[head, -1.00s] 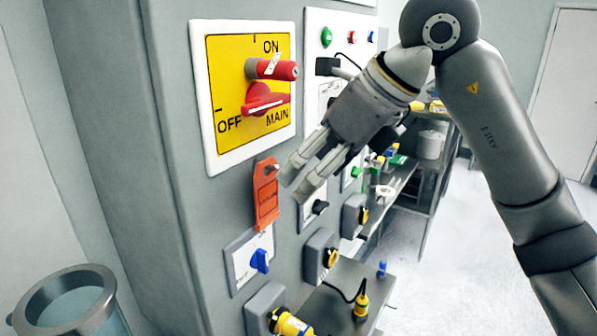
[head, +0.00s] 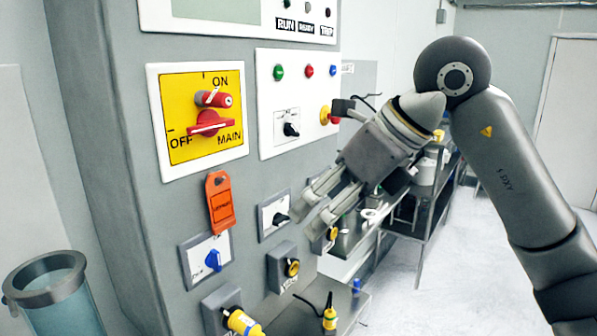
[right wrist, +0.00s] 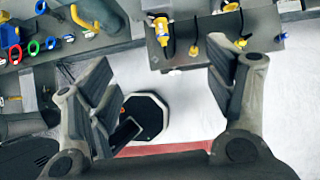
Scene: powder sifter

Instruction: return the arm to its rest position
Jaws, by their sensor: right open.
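My right gripper (head: 321,209) comes in from the right in the head view. It is in front of the grey control cabinet (head: 100,110), with its fingers near the small switch plates. In the right wrist view the two fingers of my right gripper (right wrist: 168,95) are spread wide, with nothing between them but the view of the floor. The yellow main switch panel (head: 180,97) with its red handle (head: 208,124) and an orange tag (head: 220,202) are to the left of the gripper, apart from it. My left gripper is not in view.
A glass cylinder with a metal rim (head: 45,272) stands at the lower left. Yellow plugs (head: 240,322) and a blue knob (head: 213,260) project from the cabinet's lower face. A grey shelf (head: 424,208) stands behind my arm. The floor (head: 440,270) at the right is clear.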

